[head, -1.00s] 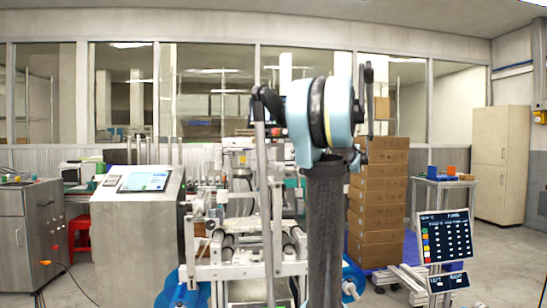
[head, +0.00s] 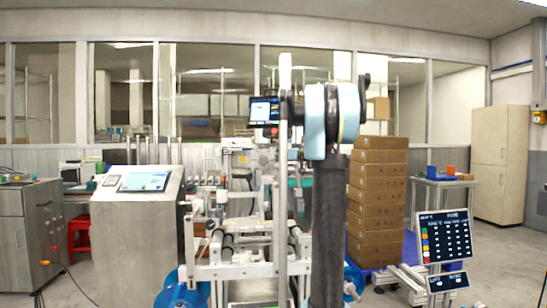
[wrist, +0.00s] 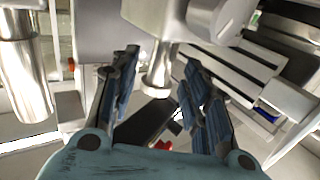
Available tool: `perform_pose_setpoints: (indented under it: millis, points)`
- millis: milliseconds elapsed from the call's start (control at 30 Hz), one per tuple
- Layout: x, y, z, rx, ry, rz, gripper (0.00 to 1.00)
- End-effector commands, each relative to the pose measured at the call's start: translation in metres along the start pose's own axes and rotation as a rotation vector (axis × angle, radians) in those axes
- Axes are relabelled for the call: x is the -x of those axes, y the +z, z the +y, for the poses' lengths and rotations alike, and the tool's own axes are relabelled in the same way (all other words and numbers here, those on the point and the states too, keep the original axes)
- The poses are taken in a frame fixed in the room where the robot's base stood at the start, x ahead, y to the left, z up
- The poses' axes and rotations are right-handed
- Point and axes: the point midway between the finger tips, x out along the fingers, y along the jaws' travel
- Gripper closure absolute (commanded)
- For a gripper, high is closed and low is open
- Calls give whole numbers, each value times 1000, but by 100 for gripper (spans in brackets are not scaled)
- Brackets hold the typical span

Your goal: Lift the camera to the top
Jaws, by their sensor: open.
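In the wrist view, a short metal cylinder (wrist: 157,78) hangs below a pale grey body with a round knob (wrist: 222,18). This looks like the camera and its lens, but I cannot be sure. My gripper (wrist: 160,58) is open, with one blue-padded finger on each side of the cylinder in the picture. Clear gaps show on both sides, and I cannot tell the depth between them. In the head view, my arm stands in front of the machine (head: 235,270), and my gripper and the camera cannot be made out there.
A white upright post (head: 284,190) rises from the machine beside my arm. A small screen (head: 264,111) is behind it. A console (head: 140,235) stands left, stacked boxes (head: 378,200) and a control panel (head: 444,238) right. A thicker metal cylinder (wrist: 25,75) is at left in the wrist view.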

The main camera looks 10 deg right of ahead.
Motion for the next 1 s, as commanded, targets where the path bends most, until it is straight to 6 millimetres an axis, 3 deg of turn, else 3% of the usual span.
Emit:
perform_pose_setpoints:
  millis: [100, 300, 667, 800, 867, 1000]
  points:
    - [-18, 0, -1, 0, -2, 0, 57]
    - [-34, 0, -1, 0, -1, 0, 57]
    - [-38, 0, 0, 0, 0, 0, 57]
    - [-38, 0, 0, 0, 0, 0, 89]
    - [-37, 0, 0, 0, 0, 0, 100]
    - [-37, -1, 0, 0, 1, 0, 100]
